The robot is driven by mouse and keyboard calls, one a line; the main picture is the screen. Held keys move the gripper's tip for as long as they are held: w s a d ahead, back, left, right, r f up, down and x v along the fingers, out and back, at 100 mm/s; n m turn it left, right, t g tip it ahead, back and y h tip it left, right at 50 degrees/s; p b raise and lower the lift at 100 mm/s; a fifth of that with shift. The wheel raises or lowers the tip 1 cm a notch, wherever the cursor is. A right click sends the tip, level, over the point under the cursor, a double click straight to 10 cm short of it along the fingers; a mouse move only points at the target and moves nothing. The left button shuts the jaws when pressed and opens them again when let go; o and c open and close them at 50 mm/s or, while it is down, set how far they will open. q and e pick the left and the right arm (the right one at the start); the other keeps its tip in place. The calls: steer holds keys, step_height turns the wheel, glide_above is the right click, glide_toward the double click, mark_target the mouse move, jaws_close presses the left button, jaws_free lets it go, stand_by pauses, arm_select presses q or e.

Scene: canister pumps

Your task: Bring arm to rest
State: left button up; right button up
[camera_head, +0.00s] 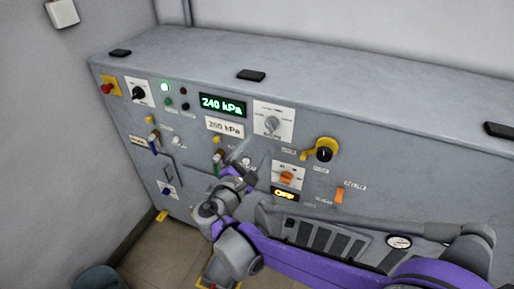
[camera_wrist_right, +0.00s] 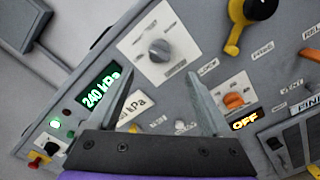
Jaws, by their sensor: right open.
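My right arm, purple and grey, reaches in from the lower right of the head view across the front of a grey control panel (camera_head: 380,160). My right gripper (camera_head: 238,152) is in front of the panel's middle, below the 260 kPa label. In the wrist view the right gripper (camera_wrist_right: 160,85) has its two fingers wide apart with nothing between them. The panel face with its grey rotary knob (camera_wrist_right: 160,50) lies beyond the fingers. Whether the fingertips touch the panel cannot be told. My left gripper is not in view.
A green display (camera_head: 222,105) reads 240 kPa, and an orange one (camera_head: 285,194) reads OFF. A yellow lever (camera_head: 321,150), an orange knob (camera_head: 287,178), a red button (camera_head: 108,88) and a blue-handled lever (camera_head: 154,142) stick out. A wall (camera_head: 40,140) stands at the left.

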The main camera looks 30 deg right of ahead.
stand_by(0.3)
steer(key=s+d+f+m+g+y, duration=0.3)
steer(key=s+f+m+g+y, duration=0.25)
steer(key=s+f+m, duration=0.5)
steer(key=s+a+f+m+y+p, duration=0.1)
steer(key=s+a+f+m+y, duration=0.4)
steer(key=s+a+y, duration=0.3)
steer(key=s+a+m, duration=0.1)
steer(key=s, duration=0.2)
steer(key=shift+a+g, duration=0.35)
steer(key=shift+f+m, duration=0.1)
steer(key=shift+m, duration=0.15)
